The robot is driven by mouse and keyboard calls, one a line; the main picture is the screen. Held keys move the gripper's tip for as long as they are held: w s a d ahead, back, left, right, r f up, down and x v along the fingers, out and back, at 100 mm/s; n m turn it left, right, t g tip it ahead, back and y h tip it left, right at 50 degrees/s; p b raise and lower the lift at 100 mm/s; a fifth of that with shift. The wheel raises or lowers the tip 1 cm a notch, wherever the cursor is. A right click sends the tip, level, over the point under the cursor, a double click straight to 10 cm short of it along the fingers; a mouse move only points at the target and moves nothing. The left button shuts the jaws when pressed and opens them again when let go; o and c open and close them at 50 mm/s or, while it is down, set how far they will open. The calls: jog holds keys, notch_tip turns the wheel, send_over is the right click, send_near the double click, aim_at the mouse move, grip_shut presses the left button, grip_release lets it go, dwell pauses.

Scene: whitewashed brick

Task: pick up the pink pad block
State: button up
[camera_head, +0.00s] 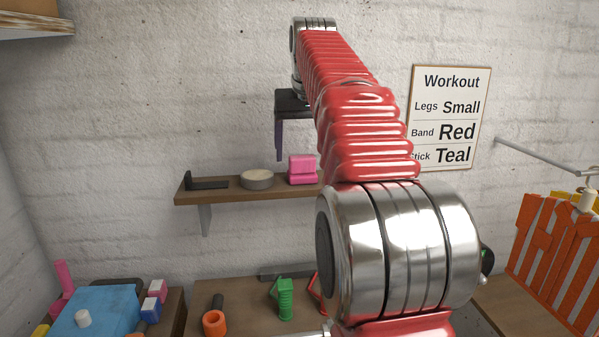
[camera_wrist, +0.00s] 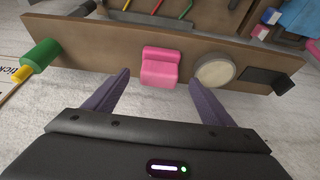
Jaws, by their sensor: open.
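The pink pad block (camera_head: 302,170) sits on a brown wall shelf (camera_head: 240,190), toward the shelf's right in the head view, partly bordered by my red arm. In the wrist view the pink pad block (camera_wrist: 160,68) lies ahead, between the lines of my two purple fingers. My gripper (camera_head: 279,152) hangs above the shelf in the head view, to the left of the block in the picture. In the wrist view my gripper (camera_wrist: 159,82) has its fingers wide apart, with nothing held between them. Whether the fingertips reach the block's depth is unclear.
A round whitish disc (camera_head: 257,180) and a black bracket-shaped item (camera_head: 207,183) share the shelf. A green cylinder (camera_wrist: 41,54) stands on the opposite side of the block in the wrist view. Benches with a blue box (camera_head: 95,312), a green item (camera_head: 285,298) and an orange ring (camera_head: 214,323) lie below.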

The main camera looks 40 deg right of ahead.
aim_at(302, 157)
jog(key=shift+x, duration=2.55)
jog(key=shift+w, duration=0.15)
jog(key=shift+r, duration=0.1)
jog(key=shift+c, duration=0.7)
jog(key=c, duration=1)
